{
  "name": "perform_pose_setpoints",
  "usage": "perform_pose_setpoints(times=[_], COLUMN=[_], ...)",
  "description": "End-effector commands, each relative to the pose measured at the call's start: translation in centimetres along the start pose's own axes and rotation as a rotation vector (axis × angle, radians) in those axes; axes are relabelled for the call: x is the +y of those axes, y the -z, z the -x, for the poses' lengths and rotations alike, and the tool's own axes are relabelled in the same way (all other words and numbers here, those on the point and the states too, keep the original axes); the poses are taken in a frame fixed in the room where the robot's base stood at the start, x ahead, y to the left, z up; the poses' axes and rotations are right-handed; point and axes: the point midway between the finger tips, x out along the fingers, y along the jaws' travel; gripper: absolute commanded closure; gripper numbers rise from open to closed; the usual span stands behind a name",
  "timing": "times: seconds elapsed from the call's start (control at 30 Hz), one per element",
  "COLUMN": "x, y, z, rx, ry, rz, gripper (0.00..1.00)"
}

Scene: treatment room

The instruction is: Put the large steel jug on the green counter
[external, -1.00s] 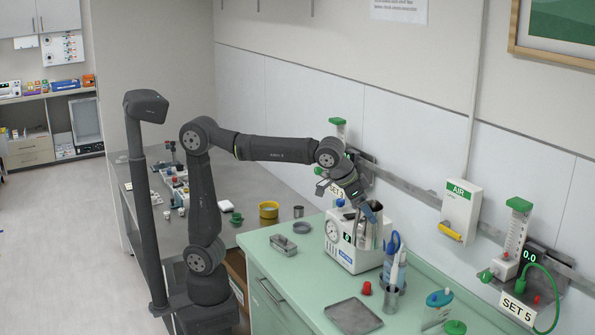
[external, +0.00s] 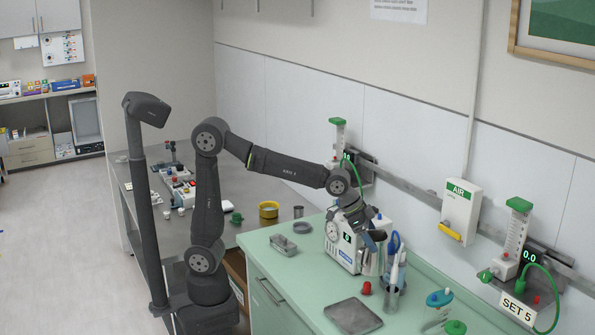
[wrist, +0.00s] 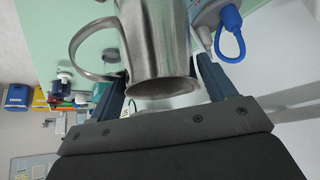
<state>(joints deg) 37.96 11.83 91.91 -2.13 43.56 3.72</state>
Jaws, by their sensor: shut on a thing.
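The large steel jug (external: 371,263) is upright over the green counter (external: 300,284), in front of the white machine. My gripper (external: 374,240) is shut on it near its rim, from above. In the wrist view the jug (wrist: 160,42) sits between the two blue-grey fingers of my gripper (wrist: 160,85), with its curved handle on the left. Its base is low and close to the counter top; I cannot tell whether it touches.
A white machine with a gauge (external: 345,240) stands right beside the jug. A holder with blue and white tools (external: 394,275) is close on the right. A red knob (external: 366,288) and a flat steel tray (external: 353,316) lie in front. The counter's front left is clear.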

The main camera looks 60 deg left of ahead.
Motion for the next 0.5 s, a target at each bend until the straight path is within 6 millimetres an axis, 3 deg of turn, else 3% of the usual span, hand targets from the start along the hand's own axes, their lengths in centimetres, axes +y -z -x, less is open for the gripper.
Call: perform_pose_setpoints(times=[0.27, 0.5], x=[-9.2, -17.8], y=[3.6, 5.5], z=[4.8, 10.7], rx=[0.007, 0.007], ry=[0.005, 0.018], rz=[0.006, 0.021], gripper=[0.79, 0.79])
